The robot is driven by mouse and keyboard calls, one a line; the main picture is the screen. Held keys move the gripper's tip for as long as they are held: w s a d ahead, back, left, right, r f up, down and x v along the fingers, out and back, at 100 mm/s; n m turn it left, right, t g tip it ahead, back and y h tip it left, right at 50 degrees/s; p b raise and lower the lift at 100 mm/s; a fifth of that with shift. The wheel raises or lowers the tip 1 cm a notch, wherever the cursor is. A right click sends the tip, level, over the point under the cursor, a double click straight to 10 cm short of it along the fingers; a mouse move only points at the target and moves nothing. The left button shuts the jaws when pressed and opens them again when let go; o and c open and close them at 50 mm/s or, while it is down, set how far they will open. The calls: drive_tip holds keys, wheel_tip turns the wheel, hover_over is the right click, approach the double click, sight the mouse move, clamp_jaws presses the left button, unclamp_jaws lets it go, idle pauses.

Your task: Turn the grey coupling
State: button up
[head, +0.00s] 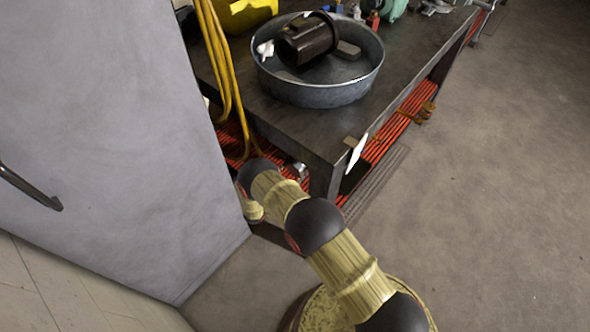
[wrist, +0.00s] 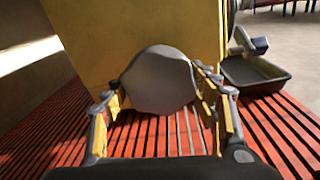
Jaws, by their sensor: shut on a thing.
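The grey coupling (wrist: 158,78) is a round, smooth grey disc in the middle of the wrist view, in front of a yellow upright face (wrist: 85,35). My gripper (wrist: 158,92) has one finger on each side of it and is shut on it. The lower edge of the coupling sits between the fingers, above a red slatted shelf (wrist: 150,142). How it joins the yellow part is hidden behind the disc. In the head view my arm reaches down toward the low shelf under the bench, and my gripper cannot be made out there.
The dark bench (head: 300,125) stands over the red slatted shelf, with a metal tub (head: 325,95) holding a dark motor (head: 305,42). Yellow hoses (head: 222,75) hang at its left. A grey cabinet (head: 100,130) is close on the left. A black tray (wrist: 255,78) lies right. The right floor is clear.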

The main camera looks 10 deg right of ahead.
drive_tip(key=n, duration=0.3)
drive_tip(key=shift+s+d, duration=0.1)
drive_tip(key=n, duration=0.3)
drive_tip(key=shift+n+g, duration=0.3)
drive_tip(key=shift+n, duration=0.1)
drive_tip(key=n, duration=0.3)
drive_tip(key=shift+n, duration=0.3)
drive_tip(key=n, duration=0.3)
drive_tip(key=shift+s+r+g, duration=0.1)
drive_tip(key=shift+g, duration=0.2)
drive_tip(key=n+h, duration=0.1)
drive_tip(key=n, duration=0.5)
drive_tip(key=shift+d+r, duration=0.1)
drive_tip(key=shift+r, duration=0.05)
drive_tip(key=n, duration=0.6)
drive_tip(key=shift+r+n, duration=0.15)
drive_tip(key=shift+n, duration=0.25)
drive_tip(key=shift+h, duration=0.3)
drive_tip(key=o, duration=1.1)
